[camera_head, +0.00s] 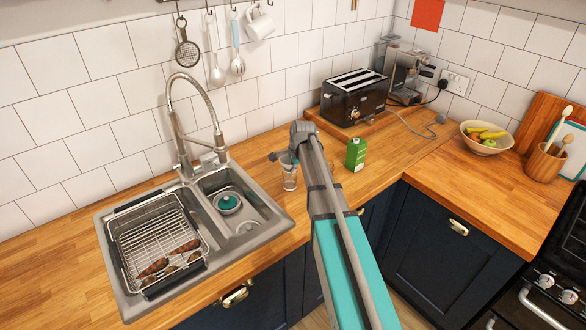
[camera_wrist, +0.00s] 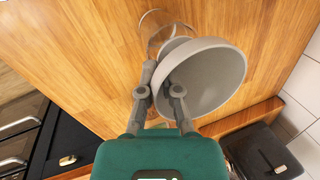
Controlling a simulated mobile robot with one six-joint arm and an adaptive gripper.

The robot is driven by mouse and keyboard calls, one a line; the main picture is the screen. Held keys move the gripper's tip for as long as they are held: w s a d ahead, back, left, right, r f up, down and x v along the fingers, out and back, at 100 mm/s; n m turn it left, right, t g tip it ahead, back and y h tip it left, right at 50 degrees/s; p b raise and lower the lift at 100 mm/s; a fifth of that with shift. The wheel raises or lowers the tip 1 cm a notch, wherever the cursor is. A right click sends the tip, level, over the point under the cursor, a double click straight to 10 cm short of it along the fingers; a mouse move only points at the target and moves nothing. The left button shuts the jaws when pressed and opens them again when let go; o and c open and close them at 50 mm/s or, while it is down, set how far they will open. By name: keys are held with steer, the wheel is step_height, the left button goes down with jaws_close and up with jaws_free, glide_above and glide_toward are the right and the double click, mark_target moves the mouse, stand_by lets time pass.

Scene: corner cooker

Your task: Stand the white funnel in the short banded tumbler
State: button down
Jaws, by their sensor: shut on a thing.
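The white funnel (camera_wrist: 212,78) is large in the wrist view, its wide mouth facing the camera and tilted to the right. My gripper (camera_wrist: 160,80) is shut on the funnel at its near left side. A clear glass tumbler (camera_wrist: 157,27) stands on the wooden counter just beyond the funnel; the funnel covers part of its rim. In the head view the tumbler (camera_head: 290,181) stands to the right of the sink, with my gripper (camera_head: 284,157) over its top.
The sink (camera_head: 246,211) with a wire rack (camera_head: 150,243) lies to the left. A fruit bowl (camera_head: 484,139) stands at the right; counter between carton and bowl is mostly clear.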

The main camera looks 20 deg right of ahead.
steer(key=shift+f+b, duration=0.95)
steer(key=shift+f, duration=0.1)
steer(key=shift+s+f+b, duration=0.2)
steer(key=shift+s+b, duration=0.05)
steer(key=shift+b, duration=0.15)
steer(key=c, duration=1.1)
jaws_free()
steer(key=shift+r, duration=0.1)
steer(key=shift+c, duration=0.2)
steer(key=o, duration=0.4)
steer(key=shift+w+f, duration=0.25)
steer(key=shift+w, duration=0.05)
steer(key=shift+r, duration=0.1)
steer(key=p+v, duration=0.3)
